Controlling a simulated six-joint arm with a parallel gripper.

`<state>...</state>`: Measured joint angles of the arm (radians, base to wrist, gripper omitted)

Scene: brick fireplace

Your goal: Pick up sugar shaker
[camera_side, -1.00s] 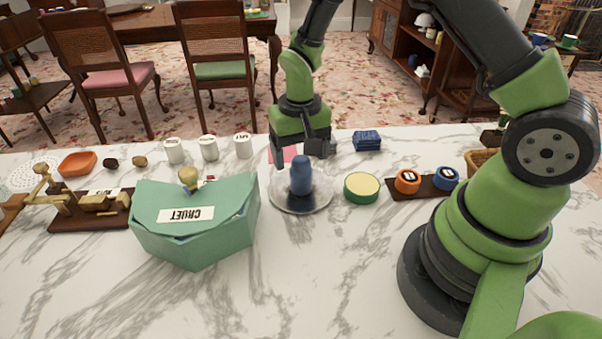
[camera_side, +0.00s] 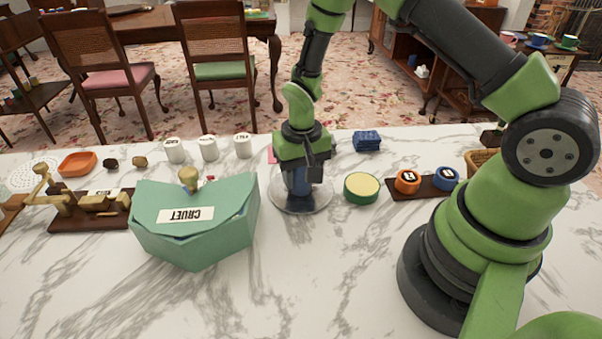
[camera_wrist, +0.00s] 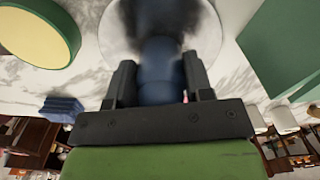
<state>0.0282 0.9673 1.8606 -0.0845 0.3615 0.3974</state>
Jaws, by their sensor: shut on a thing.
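A blue shaker-like object, apparently the sugar shaker (camera_side: 298,187), stands upright on a round shiny plate (camera_side: 312,206) on the marble top. My gripper (camera_side: 300,182) points down over it and is shut on its upper part. In the wrist view the blue shaker (camera_wrist: 159,82) sits between the two dark fingers (camera_wrist: 158,88). The shiny plate (camera_wrist: 205,38) shows behind it. In the side view the fingers hide much of the shaker. It still appears to be on the plate.
A green box marked CRUET (camera_side: 195,240) stands close on the left. A round green tin with a cream top (camera_side: 361,187) is close on the right. White jars (camera_side: 208,148), a folded blue cloth (camera_side: 367,141) and a dark board with orange and blue rings (camera_side: 424,186) lie around. The front marble is clear.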

